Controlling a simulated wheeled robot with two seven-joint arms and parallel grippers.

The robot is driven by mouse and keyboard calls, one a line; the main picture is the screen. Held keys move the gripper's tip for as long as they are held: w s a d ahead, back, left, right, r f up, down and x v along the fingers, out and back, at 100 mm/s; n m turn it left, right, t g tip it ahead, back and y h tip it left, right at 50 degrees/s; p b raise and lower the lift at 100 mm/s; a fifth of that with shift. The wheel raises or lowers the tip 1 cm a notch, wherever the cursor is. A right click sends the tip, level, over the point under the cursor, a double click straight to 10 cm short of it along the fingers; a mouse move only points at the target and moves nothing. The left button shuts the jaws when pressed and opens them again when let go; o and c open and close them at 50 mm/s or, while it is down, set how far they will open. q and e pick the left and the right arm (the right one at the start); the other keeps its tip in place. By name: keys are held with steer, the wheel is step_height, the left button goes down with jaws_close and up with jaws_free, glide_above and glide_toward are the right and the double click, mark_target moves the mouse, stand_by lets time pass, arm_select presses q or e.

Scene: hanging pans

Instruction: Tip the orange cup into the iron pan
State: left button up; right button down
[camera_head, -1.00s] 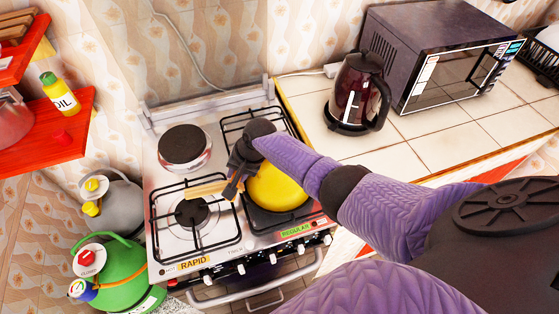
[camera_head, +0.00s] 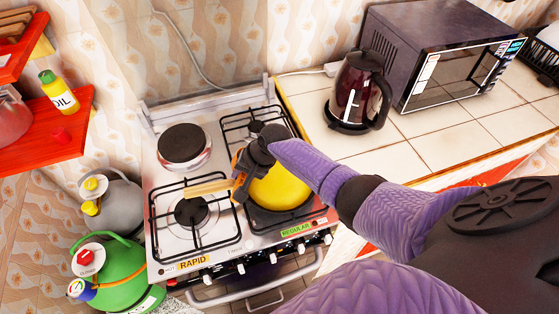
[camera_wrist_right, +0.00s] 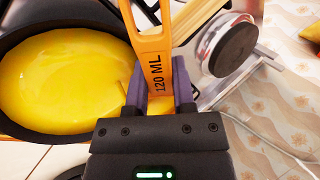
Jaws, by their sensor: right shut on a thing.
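The iron pan (camera_head: 262,208) sits on the front right burner, its wooden handle (camera_head: 207,188) pointing left. A smooth yellow mass (camera_head: 280,190) covers its floor, also in the right wrist view (camera_wrist_right: 65,82). My right gripper (camera_head: 243,180) is over the pan's left side. It is shut on the flat orange handle of the cup (camera_wrist_right: 157,65), marked 120 ML, between its fingers in the right wrist view. In the head view only slivers of orange show beside the gripper. The cup's bowl is hidden, so its tilt cannot be told. My left gripper is out of view.
The stove (camera_head: 160,250) has a bare hot plate (camera_head: 184,146) at back left. A dark red kettle (camera_head: 357,92) and a microwave (camera_head: 440,55) stand on the tiled counter (camera_head: 410,148). Red shelves with an oil bottle (camera_head: 58,93) and gas cylinders (camera_head: 125,275) are at left.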

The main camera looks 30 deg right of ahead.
steer(key=shift+s+d+t, duration=0.2)
steer(key=shift+d+t, duration=0.05)
steer(key=shift+t, duration=0.05)
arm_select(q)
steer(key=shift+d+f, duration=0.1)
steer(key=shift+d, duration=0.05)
arm_select(e)
steer(key=shift+r, duration=0.1)
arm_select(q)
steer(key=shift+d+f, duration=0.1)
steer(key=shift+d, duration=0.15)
arm_select(e)
steer(key=shift+s+d+y, duration=0.2)
steer(key=shift+y, duration=0.2)
arm_select(q)
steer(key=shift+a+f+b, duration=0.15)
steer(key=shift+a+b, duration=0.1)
steer(key=shift+b, duration=0.1)
arm_select(e)
steer(key=shift+s+d+r+t, duration=0.1)
steer(key=shift+s+d+t, duration=0.1)
steer(key=shift+t, duration=0.2)
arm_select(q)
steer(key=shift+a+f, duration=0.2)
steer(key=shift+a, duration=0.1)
arm_select(e)
steer(key=shift+y, duration=0.3)
